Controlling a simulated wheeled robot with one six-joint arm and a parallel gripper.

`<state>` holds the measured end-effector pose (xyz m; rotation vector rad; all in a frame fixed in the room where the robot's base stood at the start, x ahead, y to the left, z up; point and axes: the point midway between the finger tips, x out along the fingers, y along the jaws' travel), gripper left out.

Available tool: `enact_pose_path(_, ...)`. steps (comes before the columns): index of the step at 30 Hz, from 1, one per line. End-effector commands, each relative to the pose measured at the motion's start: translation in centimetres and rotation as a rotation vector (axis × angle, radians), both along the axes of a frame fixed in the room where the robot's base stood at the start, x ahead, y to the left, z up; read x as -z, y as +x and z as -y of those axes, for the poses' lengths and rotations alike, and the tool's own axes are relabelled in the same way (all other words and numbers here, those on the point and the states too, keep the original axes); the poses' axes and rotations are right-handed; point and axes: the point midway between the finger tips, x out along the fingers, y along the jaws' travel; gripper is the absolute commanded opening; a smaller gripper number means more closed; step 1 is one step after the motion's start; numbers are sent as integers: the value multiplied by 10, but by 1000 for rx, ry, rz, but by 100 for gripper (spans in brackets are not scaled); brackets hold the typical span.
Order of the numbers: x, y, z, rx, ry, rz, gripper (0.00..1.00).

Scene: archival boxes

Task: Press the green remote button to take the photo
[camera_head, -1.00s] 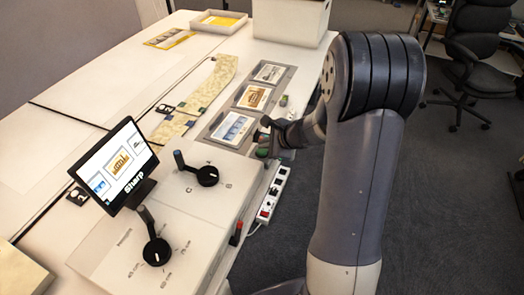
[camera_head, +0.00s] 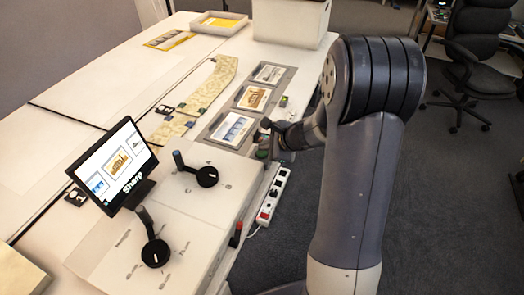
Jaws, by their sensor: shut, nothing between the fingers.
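My gripper (camera_head: 264,139) is shut and empty. It is small in the view and hangs over the right edge of the white table, beside the framed pictures. A small green patch, likely the green remote button (camera_head: 262,154), shows just below the fingertips. The gripper partly hides it, and I cannot tell whether they touch. A black monitor (camera_head: 116,166) at left shows several pictures and the word "Sharp".
A grey tray (camera_head: 214,138) holds framed pictures left of my gripper. Two black dials (camera_head: 207,177) (camera_head: 156,253) with levers sit on the white panel. A power strip (camera_head: 272,198) runs along the table edge. A white box (camera_head: 290,22) stands at the back.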

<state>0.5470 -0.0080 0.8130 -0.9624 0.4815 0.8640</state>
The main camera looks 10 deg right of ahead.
Motion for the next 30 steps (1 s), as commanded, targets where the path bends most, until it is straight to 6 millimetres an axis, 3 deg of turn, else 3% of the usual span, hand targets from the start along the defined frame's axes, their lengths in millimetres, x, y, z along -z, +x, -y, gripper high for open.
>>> enact_pose_path(16, 3, 0, 0, 0, -1, -1, 0)
enact_pose_path(30, -16, 0, 0, 0, 1, -1, 0)
